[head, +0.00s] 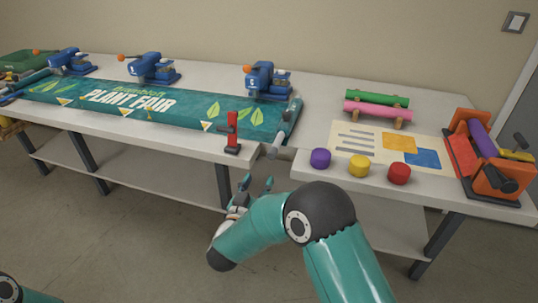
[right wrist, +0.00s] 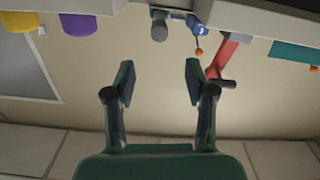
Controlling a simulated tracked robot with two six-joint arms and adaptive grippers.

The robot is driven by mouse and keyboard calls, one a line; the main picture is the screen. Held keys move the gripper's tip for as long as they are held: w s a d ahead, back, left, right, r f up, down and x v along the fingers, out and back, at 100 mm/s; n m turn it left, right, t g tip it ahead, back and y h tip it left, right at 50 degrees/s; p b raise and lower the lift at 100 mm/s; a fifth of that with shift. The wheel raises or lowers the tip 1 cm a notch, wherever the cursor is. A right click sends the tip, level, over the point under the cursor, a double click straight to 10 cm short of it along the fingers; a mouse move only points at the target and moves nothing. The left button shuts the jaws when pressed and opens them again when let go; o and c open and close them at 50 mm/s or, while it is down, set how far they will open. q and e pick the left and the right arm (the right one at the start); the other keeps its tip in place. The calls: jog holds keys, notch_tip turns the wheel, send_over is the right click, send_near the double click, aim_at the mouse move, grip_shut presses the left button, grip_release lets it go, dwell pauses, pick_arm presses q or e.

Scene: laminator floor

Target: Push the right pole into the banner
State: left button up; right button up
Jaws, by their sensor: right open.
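The teal banner (head: 180,112), lettered PLANT FAIR, lies flat along the long table. The right pole (head: 288,122) lies at its right end, with its grey near end jutting past the table's front edge. That grey end seems to be the round cylinder in the right wrist view (right wrist: 159,27). Another pole (head: 30,81) is at the banner's left end. My right gripper (head: 257,184) is open and empty, below and in front of the right pole's near end, apart from it. It also shows in the right wrist view (right wrist: 160,82). My left gripper is out of view.
A red clamp (head: 232,130) stands at the table's front edge beside the right pole. Blue devices (head: 266,80) line the banner's back edge. To the right are purple (head: 320,158), yellow (head: 359,166) and red (head: 399,173) knobs. The floor before the table is clear.

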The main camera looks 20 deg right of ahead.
aim_at(270, 156)
jog(key=p+x, duration=0.1)
jog(key=x, duration=1.2)
jog(key=shift+w+d, duration=0.2)
grip_shut()
